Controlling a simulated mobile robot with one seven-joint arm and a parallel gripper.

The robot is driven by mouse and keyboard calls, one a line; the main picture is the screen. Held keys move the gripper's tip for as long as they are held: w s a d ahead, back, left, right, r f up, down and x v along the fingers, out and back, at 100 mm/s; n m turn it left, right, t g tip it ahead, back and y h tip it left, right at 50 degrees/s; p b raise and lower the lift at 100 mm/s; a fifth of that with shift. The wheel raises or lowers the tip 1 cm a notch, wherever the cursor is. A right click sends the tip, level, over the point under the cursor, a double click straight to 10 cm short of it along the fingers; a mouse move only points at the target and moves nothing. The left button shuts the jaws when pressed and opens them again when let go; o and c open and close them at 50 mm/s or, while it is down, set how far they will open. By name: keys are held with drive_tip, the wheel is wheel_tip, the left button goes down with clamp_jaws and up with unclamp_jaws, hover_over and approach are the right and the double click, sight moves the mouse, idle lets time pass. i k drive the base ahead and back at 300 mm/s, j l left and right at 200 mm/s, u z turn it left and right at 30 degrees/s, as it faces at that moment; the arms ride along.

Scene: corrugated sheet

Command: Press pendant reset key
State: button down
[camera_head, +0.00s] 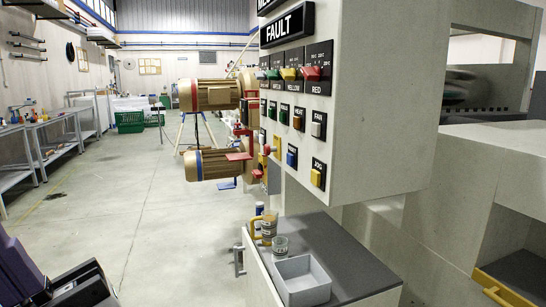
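The pendant (385,100) is a large pale grey box at the upper middle, with its control face turned left. Its face has a black FAULT sign (287,25). Below it is a row of coloured keys, including a red key (312,73) labelled RED. Lower keys include a white key (317,130) labelled FAN and a yellow key (317,178) labelled JOG. My gripper (83,287) appears as a dark shape at the lower left, well apart from the pendant. Its fingertips are not clear.
A dark-topped cabinet (350,262) below the pendant holds a grey tray (302,281) and cups. Brown cylindrical machines (213,95) stand behind the pendant. Workbenches (50,145) line the left wall. The floor (150,205) between is clear.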

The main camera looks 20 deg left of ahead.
sight(290, 158)
drive_tip(key=i+j, duration=0.15)
drive_tip(key=j, duration=0.2)
drive_tip(key=i+j, duration=0.15)
drive_tip(key=j, duration=0.2)
drive_tip(key=i+j, duration=0.1)
drive_tip(key=j, duration=0.2)
drive_tip(key=i+j, duration=0.15)
drive_tip(key=j, duration=0.2)
